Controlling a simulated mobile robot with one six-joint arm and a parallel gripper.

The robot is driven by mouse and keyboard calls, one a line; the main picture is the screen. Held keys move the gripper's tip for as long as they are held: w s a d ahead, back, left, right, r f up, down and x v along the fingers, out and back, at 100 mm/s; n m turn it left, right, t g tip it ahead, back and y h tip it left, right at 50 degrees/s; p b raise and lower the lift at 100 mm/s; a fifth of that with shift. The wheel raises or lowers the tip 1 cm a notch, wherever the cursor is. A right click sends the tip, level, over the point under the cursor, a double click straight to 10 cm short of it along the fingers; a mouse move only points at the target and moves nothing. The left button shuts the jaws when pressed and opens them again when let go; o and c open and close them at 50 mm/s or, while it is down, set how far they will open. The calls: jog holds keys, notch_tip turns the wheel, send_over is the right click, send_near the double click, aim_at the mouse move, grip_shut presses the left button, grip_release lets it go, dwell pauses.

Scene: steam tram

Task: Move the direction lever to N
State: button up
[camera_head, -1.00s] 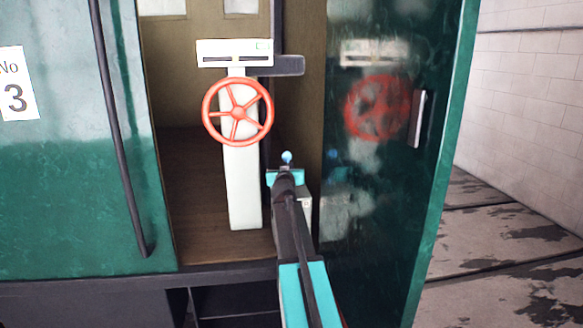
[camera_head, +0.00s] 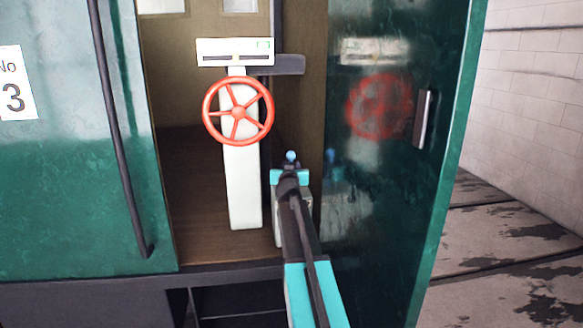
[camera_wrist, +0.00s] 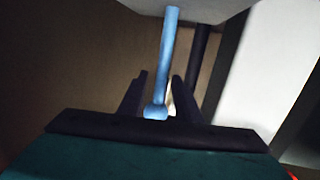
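The direction lever appears to be the blue rod with a round knob (camera_wrist: 157,111), seen in the wrist view running down from a pale surface. Its blue knob (camera_head: 291,155) also shows just above my gripper in the head view. My gripper (camera_wrist: 158,97) has its two dark fingers apart, one on each side of the lever's knob end. The lever's base and any N mark are hidden or unreadable in the head view.
A red handwheel (camera_head: 238,112) on a white column (camera_head: 243,185) stands left of my arm. A dark glossy green door panel (camera_head: 385,190) with a handle stands open close on the right. A pale box (camera_head: 279,220) sits behind my arm.

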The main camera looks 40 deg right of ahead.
jog(key=shift+s+a, duration=0.1)
jog(key=shift+s, duration=0.05)
jog(key=shift+b+v, duration=0.65)
jog(key=shift+v, duration=0.85)
jog(key=f+b+v, duration=0.1)
jog(key=b+v, duration=0.2)
jog(key=v, duration=0.7)
jog(key=shift+s+a+r, duration=0.2)
jog(key=shift+r, duration=0.3)
